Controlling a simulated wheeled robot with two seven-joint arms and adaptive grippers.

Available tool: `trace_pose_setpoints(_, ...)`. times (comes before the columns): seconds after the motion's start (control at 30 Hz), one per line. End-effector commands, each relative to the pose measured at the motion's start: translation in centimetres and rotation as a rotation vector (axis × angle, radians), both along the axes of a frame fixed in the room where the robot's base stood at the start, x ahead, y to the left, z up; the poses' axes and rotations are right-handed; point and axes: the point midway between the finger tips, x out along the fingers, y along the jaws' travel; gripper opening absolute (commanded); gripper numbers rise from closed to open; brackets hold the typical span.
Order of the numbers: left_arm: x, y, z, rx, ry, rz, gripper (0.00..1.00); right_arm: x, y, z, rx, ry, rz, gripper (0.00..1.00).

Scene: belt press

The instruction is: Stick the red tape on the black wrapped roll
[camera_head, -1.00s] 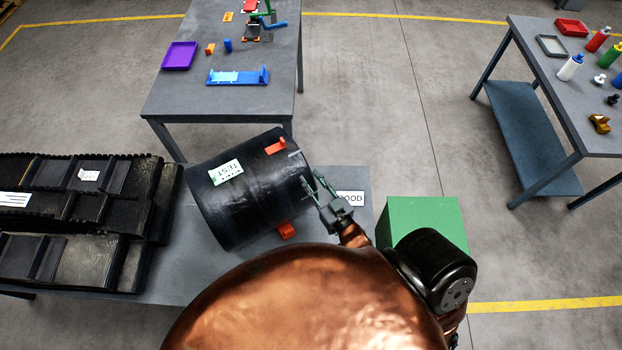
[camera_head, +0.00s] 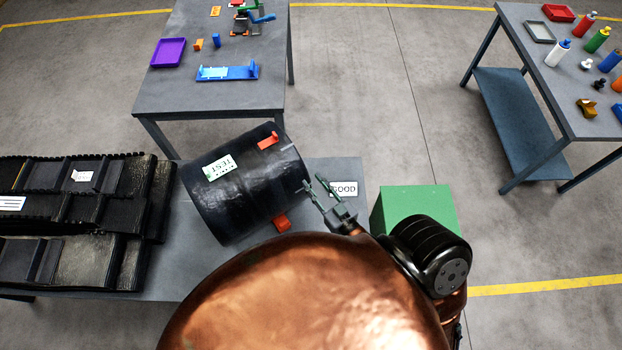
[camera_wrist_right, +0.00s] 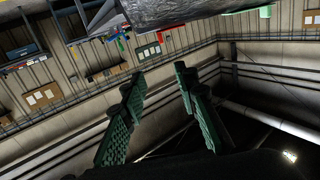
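The black wrapped roll (camera_head: 240,195) lies on its side, tilted, on the grey table in the head view, with a white TEST label (camera_head: 219,167) on it. One red piece (camera_head: 268,140) sits on the roll's upper right part. Another red piece (camera_head: 282,223) is at the roll's lower right edge; I cannot tell whether it touches the roll. My right gripper (camera_head: 315,184) is open and empty, just right of the roll's end. Its spread fingers (camera_wrist_right: 158,90) show in the wrist view, with the shiny dark roll (camera_wrist_right: 165,12) at the top. My left gripper is not in view.
A GOOD label (camera_head: 344,188) lies on the table right of my gripper. A green box (camera_head: 415,206) stands further right. Stacked black belts (camera_head: 85,215) fill the table's left. Two other tables (camera_head: 215,100) (camera_head: 545,85) with small items stand beyond, with open floor between.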

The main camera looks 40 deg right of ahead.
Motion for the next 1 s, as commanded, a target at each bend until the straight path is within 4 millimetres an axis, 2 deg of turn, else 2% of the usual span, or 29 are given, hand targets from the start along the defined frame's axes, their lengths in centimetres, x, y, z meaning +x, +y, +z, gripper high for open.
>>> trace_pose_setpoints(0.3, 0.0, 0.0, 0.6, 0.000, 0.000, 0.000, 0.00, -1.7, 0.0, 0.0, 0.000, 0.001, 0.000, 0.28)
trace_pose_setpoints(1.0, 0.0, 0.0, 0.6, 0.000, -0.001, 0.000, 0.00, -1.8, 0.0, 0.0, 0.000, 0.000, 0.000, 0.28)
